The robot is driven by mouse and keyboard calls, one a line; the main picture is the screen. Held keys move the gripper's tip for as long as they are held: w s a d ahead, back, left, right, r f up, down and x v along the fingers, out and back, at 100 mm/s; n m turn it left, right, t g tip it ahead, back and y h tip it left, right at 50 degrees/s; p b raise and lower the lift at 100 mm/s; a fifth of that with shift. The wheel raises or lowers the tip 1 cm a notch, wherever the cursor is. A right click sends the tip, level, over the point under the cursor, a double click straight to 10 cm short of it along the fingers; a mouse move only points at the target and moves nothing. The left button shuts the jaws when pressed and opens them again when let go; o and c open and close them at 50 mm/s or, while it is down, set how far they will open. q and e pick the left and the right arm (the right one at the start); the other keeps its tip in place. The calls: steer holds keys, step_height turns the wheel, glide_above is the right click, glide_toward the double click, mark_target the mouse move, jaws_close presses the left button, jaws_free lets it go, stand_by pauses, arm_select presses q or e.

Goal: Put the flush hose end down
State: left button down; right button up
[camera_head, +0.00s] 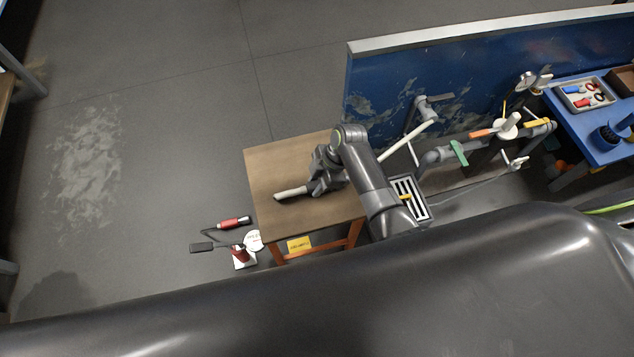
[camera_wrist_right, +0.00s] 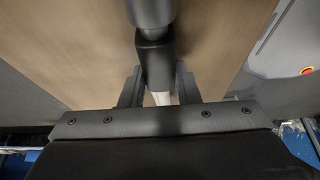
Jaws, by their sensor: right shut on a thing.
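The flush hose end (camera_head: 290,193) shows as a short pale tip sticking out to the left of my right gripper (camera_head: 314,185), over the small wooden table (camera_head: 270,165). In the right wrist view, my right gripper (camera_wrist_right: 158,86) has its fingers on both sides of a dark sleeve with a pale hose part (camera_wrist_right: 162,98) below it. The gripper is shut on the hose end. The wooden top fills much of that view; I cannot tell whether the hose touches it. A pale hose length (camera_head: 408,143) shows right of my arm; the part between is hidden. My left gripper is not in view.
A blue partition (camera_head: 385,85) stands behind grey pipes (camera_head: 432,157) with coloured valve handles. A slotted grate (camera_head: 421,207) lies right of my arm. A blue bench (camera_head: 597,148) with a tray is at right.

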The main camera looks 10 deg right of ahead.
steer(key=shift+f, duration=0.15)
steer(key=o, duration=1)
steer(key=shift+o, duration=0.2)
